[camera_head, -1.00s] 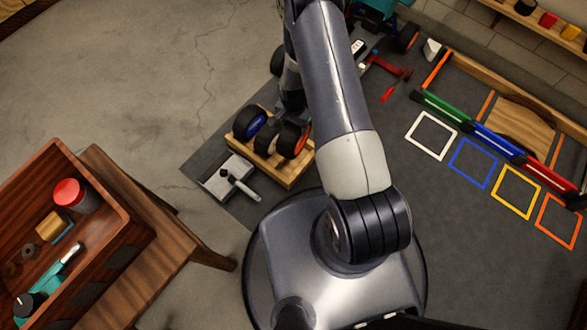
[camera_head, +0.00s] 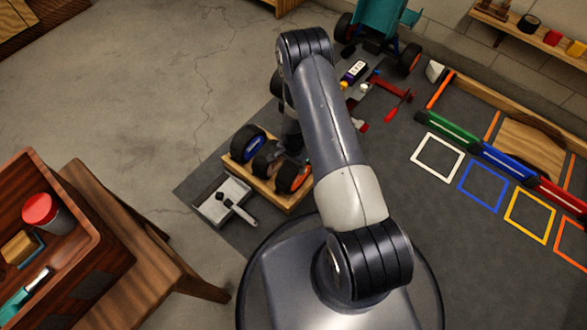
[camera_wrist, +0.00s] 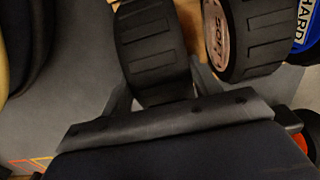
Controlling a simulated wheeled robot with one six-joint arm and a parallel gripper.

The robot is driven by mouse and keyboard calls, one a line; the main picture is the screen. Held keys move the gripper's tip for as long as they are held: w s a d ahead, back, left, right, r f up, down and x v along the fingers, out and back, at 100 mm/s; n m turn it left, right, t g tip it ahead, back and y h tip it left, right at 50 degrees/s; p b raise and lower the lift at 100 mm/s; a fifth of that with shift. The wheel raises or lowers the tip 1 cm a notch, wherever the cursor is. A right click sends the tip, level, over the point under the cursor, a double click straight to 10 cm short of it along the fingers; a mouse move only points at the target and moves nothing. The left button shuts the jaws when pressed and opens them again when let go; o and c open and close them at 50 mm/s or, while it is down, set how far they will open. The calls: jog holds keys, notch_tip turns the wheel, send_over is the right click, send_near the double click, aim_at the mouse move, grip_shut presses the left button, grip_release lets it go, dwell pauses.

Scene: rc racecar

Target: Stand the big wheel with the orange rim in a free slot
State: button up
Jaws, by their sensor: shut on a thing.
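The big wheel with the orange rim (camera_head: 292,177) stands at the near right end of the wooden rack (camera_head: 284,203) in the head view. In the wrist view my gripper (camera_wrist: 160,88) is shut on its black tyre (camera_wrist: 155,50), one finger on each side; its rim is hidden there. Beside it stands a wheel with a pinkish rim marked SOFT (camera_wrist: 216,37), in the rack's middle. A blue-rimmed wheel marked HARD (camera_wrist: 303,28) is beyond it, also at the rack's left end in the head view (camera_head: 248,144). The slot under the held wheel is hidden.
A dustpan with a brush (camera_head: 222,199) lies left of the rack. A teal car (camera_head: 385,25) and red tools (camera_head: 398,105) are behind my arm. Coloured squares mark the mat at right. A wooden table with a tray (camera_head: 108,240) stands at left.

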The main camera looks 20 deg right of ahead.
jog(key=shift+f, duration=1.15)
jog(key=shift+f+b, duration=0.2)
jog(key=shift+b, duration=0.25)
jog(key=o, duration=1.3)
jog(key=shift+r, duration=0.15)
notch_tip(320, 180, up, 12)
jog(key=p, duration=0.5)
jog(key=shift+r, duration=0.1)
